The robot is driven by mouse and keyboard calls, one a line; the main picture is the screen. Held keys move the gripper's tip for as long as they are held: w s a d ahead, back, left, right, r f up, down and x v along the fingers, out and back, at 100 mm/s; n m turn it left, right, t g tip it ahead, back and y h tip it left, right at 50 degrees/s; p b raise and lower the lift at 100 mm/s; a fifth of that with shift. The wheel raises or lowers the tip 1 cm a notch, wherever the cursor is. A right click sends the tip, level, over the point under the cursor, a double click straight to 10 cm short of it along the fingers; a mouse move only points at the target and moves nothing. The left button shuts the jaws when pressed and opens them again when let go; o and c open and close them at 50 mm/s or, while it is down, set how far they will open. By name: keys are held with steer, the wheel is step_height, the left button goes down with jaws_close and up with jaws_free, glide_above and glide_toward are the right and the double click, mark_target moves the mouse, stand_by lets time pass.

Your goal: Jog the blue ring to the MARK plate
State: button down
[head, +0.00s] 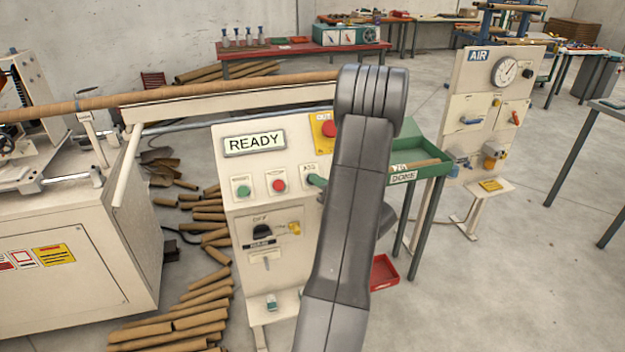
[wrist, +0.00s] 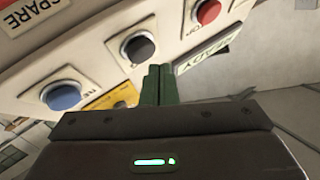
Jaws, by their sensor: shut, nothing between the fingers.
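My gripper (wrist: 158,84) shows its green fingers closed together, with nothing between them, in front of the control panel. The panel display (head: 254,142) reads READY. A long brown tube (head: 200,92) runs across the machine.
A green tray marked DONE (head: 403,177) stands right of the panel, beyond my arm. A yellow plate (head: 322,126) with a red button is above the JOG button. The AIR board (head: 478,55) stands farther right. Loose tubes (head: 208,285) lie on the floor left of the panel.

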steer(key=s+r, duration=0.1)
steer(key=s, duration=0.1)
steer(key=s+d+r+p, duration=0.1)
steer(key=r, duration=0.1)
steer(key=shift+s+d+r, duration=0.1)
steer(key=shift+s, duration=0.25)
stand_by(0.9)
